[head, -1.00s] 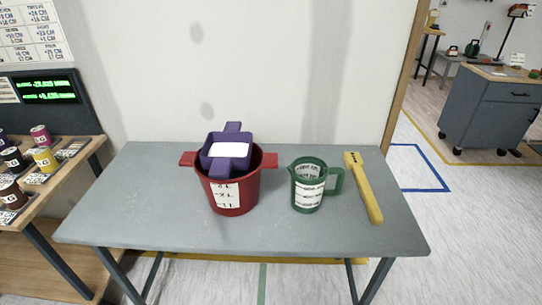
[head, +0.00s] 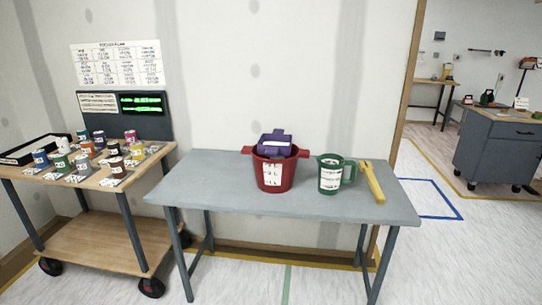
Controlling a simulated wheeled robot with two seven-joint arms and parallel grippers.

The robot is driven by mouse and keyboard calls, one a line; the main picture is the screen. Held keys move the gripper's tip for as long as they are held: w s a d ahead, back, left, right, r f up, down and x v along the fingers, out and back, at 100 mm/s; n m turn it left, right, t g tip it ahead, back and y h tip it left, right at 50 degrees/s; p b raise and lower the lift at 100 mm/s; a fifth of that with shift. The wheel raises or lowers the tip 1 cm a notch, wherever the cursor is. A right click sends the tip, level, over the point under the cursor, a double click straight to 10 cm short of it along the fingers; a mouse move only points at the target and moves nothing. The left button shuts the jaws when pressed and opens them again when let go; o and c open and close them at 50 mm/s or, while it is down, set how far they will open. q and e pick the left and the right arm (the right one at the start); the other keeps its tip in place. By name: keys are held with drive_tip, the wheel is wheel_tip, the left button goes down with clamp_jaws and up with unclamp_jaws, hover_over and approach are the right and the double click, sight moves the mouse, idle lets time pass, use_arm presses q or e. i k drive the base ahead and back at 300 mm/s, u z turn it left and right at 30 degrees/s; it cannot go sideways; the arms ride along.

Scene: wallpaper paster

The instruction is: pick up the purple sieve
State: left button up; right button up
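The purple sieve (head: 275,142) sits in the mouth of a red bucket (head: 273,175) on the grey table (head: 220,185). Its upper part shows above the rim; its lower part is hidden inside the bucket. The red bucket has a handle on each side and a white label with markings on its front. Neither of my grippers shows in the head view.
A green measuring jug (head: 330,176) stands just right of the bucket, and a yellow tool (head: 373,182) lies right of it. The table's left part is clear. A wheeled wooden cart (head: 105,222) with several small pots stands at the left. A grey cabinet (head: 497,150) stands far right.

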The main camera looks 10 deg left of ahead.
sight(277, 143)
drive_tip(key=z, duration=0.75)
drive_tip(key=i, duration=1.3)
drive_tip(key=u, duration=0.3)
